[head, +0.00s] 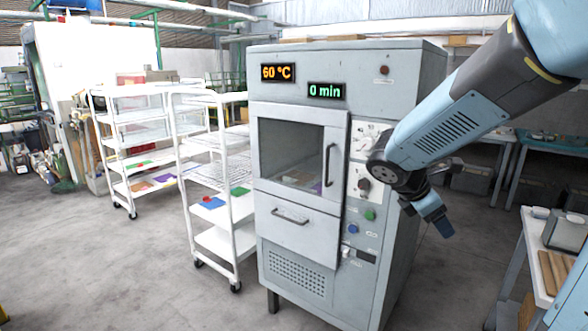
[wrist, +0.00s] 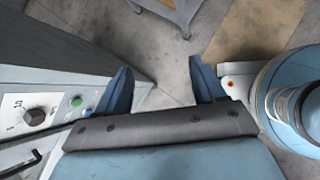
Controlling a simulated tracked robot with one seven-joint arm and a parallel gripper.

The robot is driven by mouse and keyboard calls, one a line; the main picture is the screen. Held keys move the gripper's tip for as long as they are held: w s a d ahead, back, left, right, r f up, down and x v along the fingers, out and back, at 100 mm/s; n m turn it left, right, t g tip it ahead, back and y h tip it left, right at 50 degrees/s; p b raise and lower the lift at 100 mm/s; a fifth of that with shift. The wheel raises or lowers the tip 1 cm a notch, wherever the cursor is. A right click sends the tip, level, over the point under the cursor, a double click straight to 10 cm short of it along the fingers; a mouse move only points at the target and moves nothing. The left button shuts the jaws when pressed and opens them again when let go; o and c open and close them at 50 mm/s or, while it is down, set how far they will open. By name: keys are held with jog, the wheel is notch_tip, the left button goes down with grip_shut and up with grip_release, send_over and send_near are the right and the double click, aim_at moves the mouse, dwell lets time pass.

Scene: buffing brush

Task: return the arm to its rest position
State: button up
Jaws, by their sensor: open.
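My arm reaches in from the upper right of the head view and bends down in front of the right side of the grey cabinet (head: 400,75). My gripper (head: 436,218) hangs below the wrist, pointing down, to the right of the cabinet's control panel. In the wrist view my gripper (wrist: 160,72) shows two blue fingers spread apart with only bare floor seen between them. It holds nothing. The cabinet's panel with a dark knob (wrist: 34,117) and a green button is close on the left of the wrist view. The cabinet's glass door (head: 292,152) looks shut.
The cabinet's displays read 60 °C (head: 277,72) and 0 min (head: 325,91). White shelf trolleys (head: 226,215) with coloured items stand left of it. A bench with wooden boards (head: 556,270) stands at the lower right. Open floor (head: 90,265) lies at the left front.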

jog(key=s+a+r+m+t+y, duration=0.1)
jog(key=s+a+r+m+y, duration=0.2)
jog(key=s+m, duration=0.4)
jog(key=s+a+r+m+t+y, duration=0.2)
jog(key=s+a+r+m+y, duration=0.2)
jog(key=s+m, duration=0.4)
jog(key=shift+a+m+y, duration=0.5)
jog(key=shift+m, duration=1.3)
